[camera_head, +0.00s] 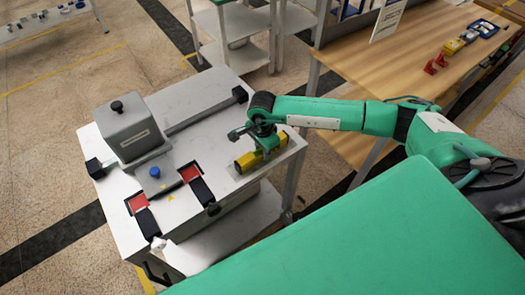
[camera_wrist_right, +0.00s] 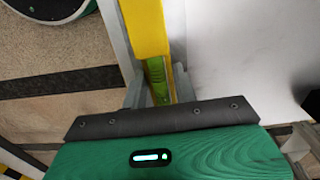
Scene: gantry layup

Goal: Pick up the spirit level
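The spirit level (camera_head: 246,162) is a yellow bar lying near the right edge of the grey-white cart top, with a green vial part visible in the right wrist view (camera_wrist_right: 157,75). My right gripper (camera_head: 266,145) points down over it. In the right wrist view the two fingers (camera_wrist_right: 160,90) stand on either side of the level, very close to its sides. I cannot tell whether they press on it. The level's near end is hidden behind the gripper body. My left gripper is not in view.
The cart top (camera_head: 206,155) also holds a grey box with a black knob (camera_head: 128,128), a blue knob (camera_head: 154,172), red pads with black clamps (camera_head: 190,172) and a long rail (camera_head: 200,116). A wooden bench (camera_head: 405,55) with tools stands at the upper right.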

